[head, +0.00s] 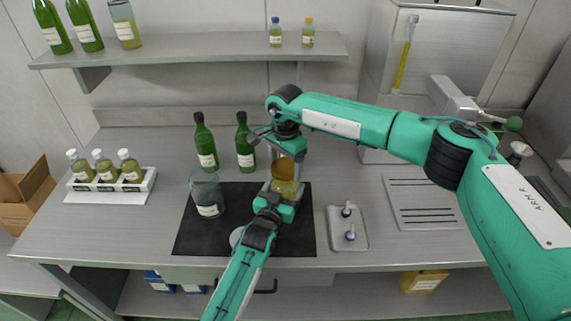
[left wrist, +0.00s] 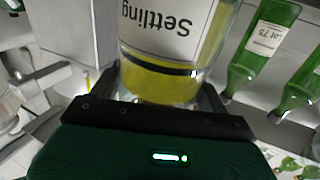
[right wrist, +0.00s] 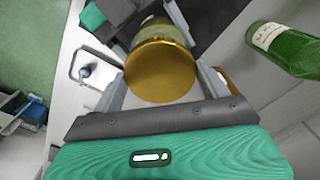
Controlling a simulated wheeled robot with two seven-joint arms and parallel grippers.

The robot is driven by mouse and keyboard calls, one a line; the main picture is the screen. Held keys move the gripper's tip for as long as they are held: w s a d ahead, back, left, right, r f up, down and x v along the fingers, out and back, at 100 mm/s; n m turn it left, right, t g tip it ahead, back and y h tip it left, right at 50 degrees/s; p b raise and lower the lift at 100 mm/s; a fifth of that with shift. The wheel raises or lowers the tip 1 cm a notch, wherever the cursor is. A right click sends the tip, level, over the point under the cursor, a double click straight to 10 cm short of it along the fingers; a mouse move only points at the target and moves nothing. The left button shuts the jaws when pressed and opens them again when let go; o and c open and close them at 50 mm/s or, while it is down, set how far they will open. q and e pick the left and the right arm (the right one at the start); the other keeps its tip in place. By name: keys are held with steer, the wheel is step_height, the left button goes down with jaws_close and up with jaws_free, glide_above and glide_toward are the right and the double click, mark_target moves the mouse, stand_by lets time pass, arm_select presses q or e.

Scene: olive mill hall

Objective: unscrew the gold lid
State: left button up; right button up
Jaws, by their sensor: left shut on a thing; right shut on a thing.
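The jar (head: 284,188) holds yellow-green oil and stands over the dark mat. In the left wrist view the jar (left wrist: 160,85) shows a white label reading "Settling", upside down in that picture. My left gripper (head: 278,205) comes from the front and is shut around the jar's body. The gold lid (right wrist: 160,70) shows as a round disc between the fingers of my right gripper (right wrist: 165,85), which is shut on it. I cannot tell how far the lid is turned.
A larger glass jar (head: 207,195) and two green bottles (head: 205,145) (head: 245,143) stand left of the held jar. A white rack (head: 90,186) of small bottles stands left. A shelf (head: 200,52) hangs behind.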

mark_target(285, 167)
steer(key=shift+r, duration=2)
arm_select(q)
steer(key=o, duration=1.9)
steer(key=shift+s, duration=0.1)
arm_select(e)
steer(key=shift+f, duration=0.1)
